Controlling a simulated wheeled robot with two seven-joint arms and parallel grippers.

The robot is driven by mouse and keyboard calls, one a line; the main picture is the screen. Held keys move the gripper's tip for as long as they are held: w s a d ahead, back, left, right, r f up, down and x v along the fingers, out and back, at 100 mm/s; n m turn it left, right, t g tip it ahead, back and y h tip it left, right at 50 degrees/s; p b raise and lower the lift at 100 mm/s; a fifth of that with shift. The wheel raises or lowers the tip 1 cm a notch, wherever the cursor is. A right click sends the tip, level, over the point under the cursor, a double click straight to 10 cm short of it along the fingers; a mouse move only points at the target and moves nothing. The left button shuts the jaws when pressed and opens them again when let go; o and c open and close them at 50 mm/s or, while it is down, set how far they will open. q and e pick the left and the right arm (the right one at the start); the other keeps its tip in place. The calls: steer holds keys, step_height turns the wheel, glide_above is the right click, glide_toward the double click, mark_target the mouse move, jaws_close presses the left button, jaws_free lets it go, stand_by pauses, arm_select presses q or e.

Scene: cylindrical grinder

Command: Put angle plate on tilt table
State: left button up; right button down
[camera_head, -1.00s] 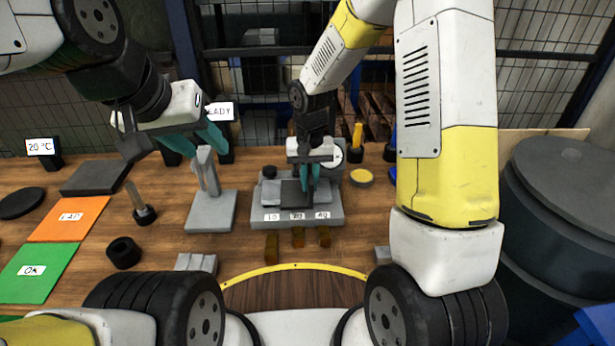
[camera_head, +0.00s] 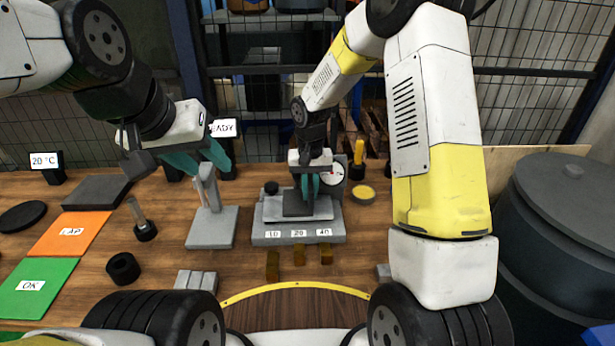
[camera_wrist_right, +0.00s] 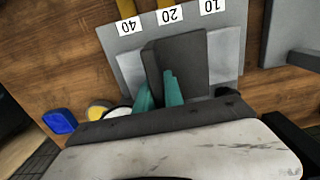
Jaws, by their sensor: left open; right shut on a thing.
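The angle plate (camera_head: 294,204) is a dark grey piece gripped by my right gripper (camera_head: 310,186). In the right wrist view the dark plate (camera_wrist_right: 165,55) shows at the teal fingers (camera_wrist_right: 160,88). It is over the top of the tilt table (camera_head: 262,238), a light grey block with labels 10, 20 and 40; the table also shows in the wrist view (camera_wrist_right: 222,68). I cannot tell whether the plate touches the table top. My left gripper (camera_head: 205,163) is open and empty, close to the upright of a grey stand (camera_head: 212,228).
Brass blocks (camera_head: 299,256) stand in front of the tilt table. A dial gauge (camera_head: 334,174) and a yellow disc (camera_head: 363,193) are behind and right. A black ring (camera_head: 123,268), orange mat (camera_head: 70,232) and green mat (camera_head: 36,287) lie left. A dark bin (camera_head: 556,230) stands right.

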steer(key=shift+w, duration=0.1)
steer(key=c, duration=1.9)
jaws_free()
steer(key=shift+f, duration=0.15)
steer(key=o, duration=0.4)
steer(key=shift+o, duration=0.2)
step_height(320, 180, up, 12)
steer(key=shift+f, duration=0.1)
steer(key=s+d+r+t, duration=0.2)
steer(key=s+d+r, duration=0.1)
steer(key=s, duration=0.4)
steer(key=s+d+r+t+y, duration=0.1)
steer(key=s+d+r+t, duration=0.1)
steer(key=s+r, duration=0.4)
steer(key=s+d+r+t+y, duration=0.1)
steer(key=s+d+r, duration=0.3)
steer(key=s, duration=0.6)
steer(key=shift+s+d+r+n+t, duration=0.2)
steer(key=shift+d+r+n+t, duration=0.15)
steer(key=shift+r+t, duration=0.25)
